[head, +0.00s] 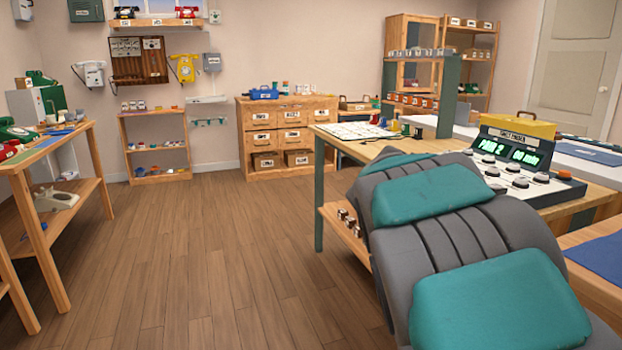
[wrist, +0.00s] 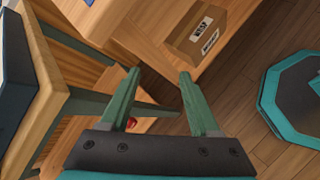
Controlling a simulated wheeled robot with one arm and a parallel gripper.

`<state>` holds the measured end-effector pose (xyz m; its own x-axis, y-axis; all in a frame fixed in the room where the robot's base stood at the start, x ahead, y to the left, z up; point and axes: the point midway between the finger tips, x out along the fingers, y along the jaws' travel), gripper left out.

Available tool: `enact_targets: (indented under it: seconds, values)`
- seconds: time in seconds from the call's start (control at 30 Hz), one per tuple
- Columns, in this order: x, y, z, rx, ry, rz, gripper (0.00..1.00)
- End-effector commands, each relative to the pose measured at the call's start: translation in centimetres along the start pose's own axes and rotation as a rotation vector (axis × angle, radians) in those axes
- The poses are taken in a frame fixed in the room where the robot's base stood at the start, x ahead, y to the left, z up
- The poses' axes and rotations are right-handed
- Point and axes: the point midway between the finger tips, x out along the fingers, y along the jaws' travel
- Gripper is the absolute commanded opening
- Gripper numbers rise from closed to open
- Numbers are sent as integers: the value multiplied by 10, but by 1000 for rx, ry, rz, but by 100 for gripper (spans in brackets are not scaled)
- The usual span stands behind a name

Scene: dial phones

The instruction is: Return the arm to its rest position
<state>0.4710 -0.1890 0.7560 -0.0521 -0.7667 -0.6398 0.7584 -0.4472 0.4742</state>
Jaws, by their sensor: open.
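My gripper (wrist: 159,74) shows in the wrist view, with its two green fingers apart and nothing between them. Its fingertips lie in front of wooden furniture; I cannot tell the distance to it. My arm, grey with teal pads, fills the lower right of the head view in front of the workbench (head: 385,151). The gripper itself is not visible in the head view.
In the wrist view, a labelled box (wrist: 199,32) sits on a wooden surface, with a small red item (wrist: 131,122) below. The head view shows a control console (head: 520,165) on the bench, a left-hand table (head: 75,140), drawers (head: 285,117) behind, and clear wooden floor (head: 210,255).

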Motion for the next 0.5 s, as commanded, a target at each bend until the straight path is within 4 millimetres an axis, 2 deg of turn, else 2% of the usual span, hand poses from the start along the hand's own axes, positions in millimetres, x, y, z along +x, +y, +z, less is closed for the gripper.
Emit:
enact_targets:
  seconds: [0.03, 0.27, 0.5]
  values:
    - [3, -24, 9, 54, 33, -50, 62]
    - [5, -137, 21, 308, 165, -305, 62]
    - [-16, -255, 19, 541, 257, -589, 62]
